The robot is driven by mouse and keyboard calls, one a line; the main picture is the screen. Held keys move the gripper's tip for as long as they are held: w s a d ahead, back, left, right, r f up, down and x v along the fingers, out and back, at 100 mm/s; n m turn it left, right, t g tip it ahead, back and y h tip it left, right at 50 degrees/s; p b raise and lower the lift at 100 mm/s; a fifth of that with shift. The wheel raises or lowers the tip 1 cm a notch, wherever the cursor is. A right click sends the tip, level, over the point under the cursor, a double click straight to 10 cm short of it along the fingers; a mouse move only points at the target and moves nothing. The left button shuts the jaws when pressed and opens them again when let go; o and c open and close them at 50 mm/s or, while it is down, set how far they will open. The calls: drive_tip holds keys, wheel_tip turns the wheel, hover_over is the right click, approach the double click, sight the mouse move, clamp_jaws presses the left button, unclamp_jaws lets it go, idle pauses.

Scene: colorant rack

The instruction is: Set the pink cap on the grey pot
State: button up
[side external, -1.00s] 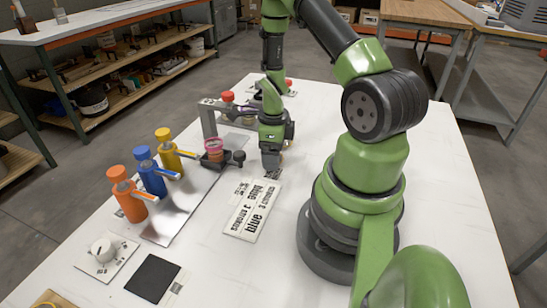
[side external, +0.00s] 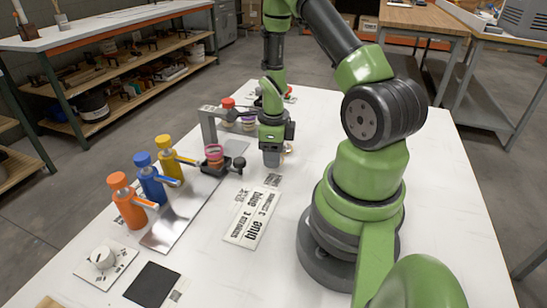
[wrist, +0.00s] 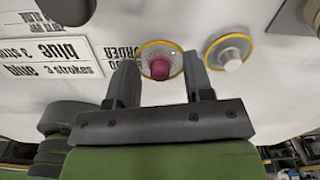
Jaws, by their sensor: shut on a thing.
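My gripper (wrist: 160,72) is shut on the pink cap, with one finger on each side of its knob. In the wrist view the pink cap (wrist: 160,67) is a pale disc with a yellow rim and a pink knob. In the side view my gripper (side external: 271,164) points down over the white table, right of the dark stand, and hides the cap. I cannot tell whether the cap touches the table. A pot (side external: 214,154) with a pink rim and reddish body sits on the dark stand; I cannot make out a grey pot for certain.
A second cap with a white knob (wrist: 232,62) lies close beside the pink one. A printed card (side external: 251,217) lies on the table. Orange (side external: 129,210), blue (side external: 151,184) and yellow (side external: 171,170) bottles stand at the left. A grey bracket (side external: 208,128) rises behind the pot.

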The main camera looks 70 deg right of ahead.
wheel_tip(320, 180, up, 8)
drive_tip(key=shift+w+f, duration=0.15)
drive_tip(key=shift+w+a+f+n, duration=0.45)
drive_tip(key=shift+w+a+n, duration=0.5)
drive_tip(key=shift+w, duration=1.15)
drive_tip(key=shift+w+a+f+n, duration=0.45)
drive_tip(key=shift+w+a+n, duration=0.55)
drive_tip(key=shift+w, duration=1.15)
drive_tip(key=shift+w+a+f+n, duration=0.45)
drive_tip(key=shift+w+a+n, duration=0.5)
drive_tip(key=shift+w, duration=1.15)
drive_tip(key=shift+d+f, duration=0.15)
drive_tip(key=shift+f, duration=0.35)
drive_tip(key=o, duration=1.4)
drive_tip(key=shift+r, duration=2.5)
